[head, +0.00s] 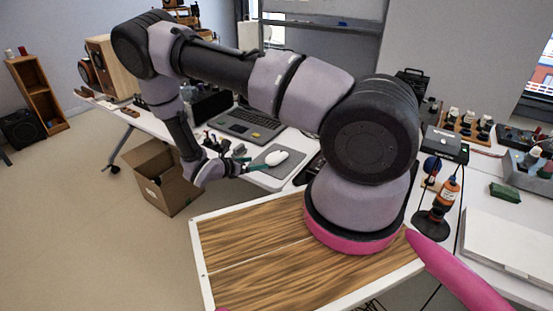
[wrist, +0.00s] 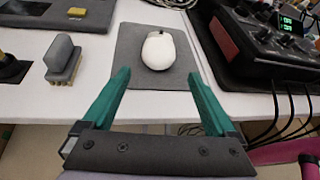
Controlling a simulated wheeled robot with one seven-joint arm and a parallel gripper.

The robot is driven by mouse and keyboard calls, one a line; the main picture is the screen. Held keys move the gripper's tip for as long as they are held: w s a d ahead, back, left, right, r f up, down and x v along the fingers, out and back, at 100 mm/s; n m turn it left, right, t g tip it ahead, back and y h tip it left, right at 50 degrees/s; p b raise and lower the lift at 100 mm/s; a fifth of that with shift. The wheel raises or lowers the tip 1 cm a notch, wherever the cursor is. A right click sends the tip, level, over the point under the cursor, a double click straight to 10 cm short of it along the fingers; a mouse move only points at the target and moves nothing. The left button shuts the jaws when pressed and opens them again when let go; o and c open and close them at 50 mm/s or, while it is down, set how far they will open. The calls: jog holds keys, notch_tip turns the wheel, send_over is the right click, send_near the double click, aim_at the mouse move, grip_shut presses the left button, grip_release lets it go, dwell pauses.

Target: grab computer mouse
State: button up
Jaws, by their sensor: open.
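A white computer mouse (head: 276,158) lies on a grey mouse pad (head: 287,172) near the front edge of the white table. In the wrist view the mouse (wrist: 158,50) sits on the pad (wrist: 127,67), ahead of my gripper and roughly centred between its fingers. My gripper (wrist: 157,85) has two green fingers spread wide apart, with nothing between them. In the head view my gripper (head: 257,166) is close to the mouse on its left side. I cannot tell its exact height above the table.
A laptop (head: 247,125) stands behind the pad. A grey block-like brush (wrist: 63,60) lies left of the pad in the wrist view, and a black device with knobs (wrist: 262,45) stands right with hanging cables. An open cardboard box (head: 160,178) is on the floor.

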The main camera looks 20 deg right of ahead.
aim_at(269, 159)
jog(key=x, duration=0.4)
jog(key=shift+w+d+f, duration=0.1)
jog(key=shift+d+f, duration=0.05)
jog(key=shift+d, duration=0.2)
jog(key=x, duration=0.5)
jog(key=shift+w, duration=0.3)
jog(key=c, duration=1.2)
